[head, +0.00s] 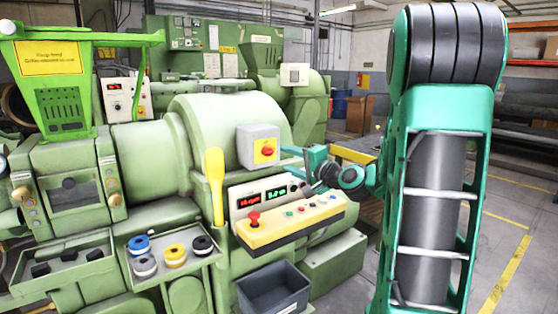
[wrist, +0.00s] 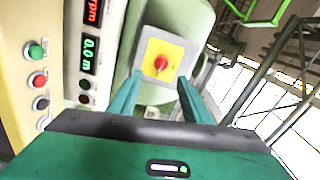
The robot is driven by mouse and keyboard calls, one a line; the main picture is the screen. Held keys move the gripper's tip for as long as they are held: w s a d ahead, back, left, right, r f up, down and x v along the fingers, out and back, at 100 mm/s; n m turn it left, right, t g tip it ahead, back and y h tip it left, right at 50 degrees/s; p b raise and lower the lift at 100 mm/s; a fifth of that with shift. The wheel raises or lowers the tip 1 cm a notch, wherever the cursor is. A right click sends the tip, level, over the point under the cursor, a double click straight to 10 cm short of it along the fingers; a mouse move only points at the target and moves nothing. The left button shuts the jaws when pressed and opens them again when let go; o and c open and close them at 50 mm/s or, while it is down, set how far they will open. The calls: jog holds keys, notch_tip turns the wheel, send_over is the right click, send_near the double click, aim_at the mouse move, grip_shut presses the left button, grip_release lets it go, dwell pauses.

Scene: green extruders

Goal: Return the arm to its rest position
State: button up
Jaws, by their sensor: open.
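My gripper (head: 300,162) is in front of the green extruder (head: 140,150), beside the grey switch box (head: 244,150) with a red knob on a yellow plate. In the wrist view, the two teal fingers of my gripper (wrist: 158,100) are apart with nothing between them. The red knob (wrist: 162,63) shows beyond the fingertips, between them. I cannot tell how far the fingertips are from the box. My teal arm (head: 435,190) fills the right side of the head view, with its forearm bent towards the extruder.
Floor (head: 515,250) at right is open.

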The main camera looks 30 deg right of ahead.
jog(key=shift+s, duration=0.55)
jog(key=s+a+f+n+g, duration=0.8)
jog(key=s+f+g, duration=0.1)
jog(key=s+f, duration=0.35)
jog(key=s+f+g, duration=0.2)
jog(key=s+g, duration=0.2)
jog(key=s, duration=0.7)
jog(key=s+f+n+g, duration=0.1)
jog(key=s+g, duration=0.3)
jog(key=s, duration=0.8)
jog(key=shift+f, duration=0.35)
jog(key=shift+s+a, duration=0.1)
